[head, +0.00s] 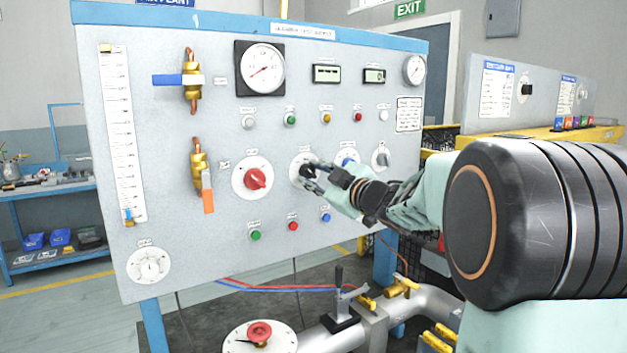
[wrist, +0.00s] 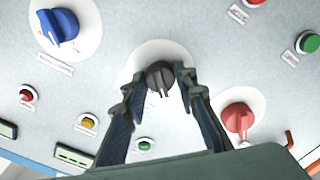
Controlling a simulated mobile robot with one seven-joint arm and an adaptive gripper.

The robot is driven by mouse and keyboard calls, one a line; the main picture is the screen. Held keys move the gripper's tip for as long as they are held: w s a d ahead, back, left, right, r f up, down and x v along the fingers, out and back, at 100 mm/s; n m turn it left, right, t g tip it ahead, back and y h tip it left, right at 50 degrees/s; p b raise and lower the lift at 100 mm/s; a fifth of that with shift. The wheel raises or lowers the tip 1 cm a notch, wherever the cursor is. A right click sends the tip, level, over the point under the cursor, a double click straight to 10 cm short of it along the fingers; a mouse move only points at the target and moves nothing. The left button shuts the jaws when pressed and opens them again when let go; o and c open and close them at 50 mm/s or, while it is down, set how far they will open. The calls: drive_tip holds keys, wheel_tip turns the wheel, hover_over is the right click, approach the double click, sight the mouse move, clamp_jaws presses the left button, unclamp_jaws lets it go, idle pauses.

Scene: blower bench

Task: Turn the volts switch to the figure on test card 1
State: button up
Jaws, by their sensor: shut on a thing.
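A black rotary knob (head: 304,171) sits on a round white dial in the middle of the grey panel. It also shows in the wrist view (wrist: 159,72), with a pale pointer mark towards the bottom of that picture. My gripper (head: 313,177) is at this knob, its two fingers on either side of it and shut on it; the wrist view shows the fingers (wrist: 160,84) too. The label by the knob is too small to read, and the fingers hide part of the dial. Printed sheets (head: 498,90) hang at the right; I cannot read which is test card 1.
A red knob (head: 256,179) is left of the held knob and a blue knob (head: 348,160) is right of it, partly behind my gripper. Small coloured buttons lie above and below. Brass valves (head: 199,165) stick out at the left. Pipes (head: 420,305) run below the panel.

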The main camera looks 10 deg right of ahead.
drive_tip(key=shift+f, duration=0.1)
idle(0.3)
drive_tip(key=o, duration=1.2)
drive_tip(key=shift+c, duration=0.2)
drive_tip(key=v, duration=1.2)
